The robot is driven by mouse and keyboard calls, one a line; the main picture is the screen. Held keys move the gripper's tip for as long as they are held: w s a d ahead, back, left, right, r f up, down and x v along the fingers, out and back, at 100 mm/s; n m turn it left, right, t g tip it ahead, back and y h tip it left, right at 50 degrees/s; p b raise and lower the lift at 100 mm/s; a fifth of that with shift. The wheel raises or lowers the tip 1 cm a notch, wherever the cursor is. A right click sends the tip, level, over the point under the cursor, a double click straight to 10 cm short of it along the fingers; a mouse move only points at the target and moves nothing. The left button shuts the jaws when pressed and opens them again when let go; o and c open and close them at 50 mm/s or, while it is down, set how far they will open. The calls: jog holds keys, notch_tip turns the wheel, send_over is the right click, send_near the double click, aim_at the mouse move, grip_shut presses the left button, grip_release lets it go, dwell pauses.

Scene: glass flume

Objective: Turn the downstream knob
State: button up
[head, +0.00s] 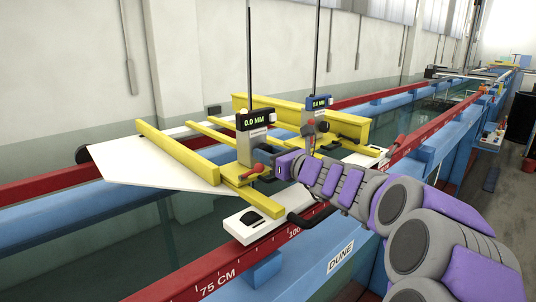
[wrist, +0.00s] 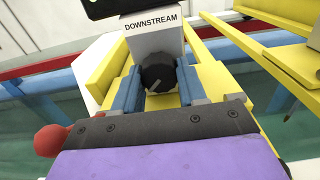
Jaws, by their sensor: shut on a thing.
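The downstream knob (wrist: 157,75) is black and round with a pale pointer line, on the front of a white housing labelled DOWNSTREAM (wrist: 151,32) in the wrist view. My gripper (wrist: 158,84) has one blue finger on each side of the knob and is shut on it. In the head view my gripper (head: 268,160) reaches the base of the nearer gauge, whose black display (head: 252,120) reads 0.0 MM; the knob is hidden there. In the wrist view the display is cut off at the top edge.
A second gauge with a blue display (head: 319,102), also reading 0.0 MM, stands just behind. Yellow beams (head: 178,152) and a white plate (head: 150,165) lie across the flume. A red-ended lever (wrist: 52,140) is close to my gripper's left. Red rails (head: 222,284) edge the flume.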

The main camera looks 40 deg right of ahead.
jog(key=shift+r+n, duration=0.1)
jog(key=shift+n, duration=0.9)
jog(key=n+b, duration=0.1)
jog(key=n, duration=0.1)
jog(key=n+b, duration=0.2)
jog(key=n, duration=0.1)
jog(key=shift+d+f, duration=0.1)
jog(key=shift+f, duration=0.1)
jog(key=n+b, duration=0.2)
jog(key=n, duration=0.2)
jog(key=shift+b, duration=0.3)
jog(key=n+b, duration=0.3)
jog(key=shift+n, duration=0.3)
jog(key=n+b, duration=0.4)
jog(key=n, duration=0.1)
jog(key=shift+w+f+b, duration=0.1)
jog(key=shift+f+b, duration=0.15)
jog(key=shift+b, duration=0.15)
jog(key=n+b, duration=0.2)
jog(key=n, duration=0.1)
jog(key=shift+r+n+b, duration=0.1)
jog(key=shift+n+b, duration=1.4)
jog(key=shift+n, duration=0.1)
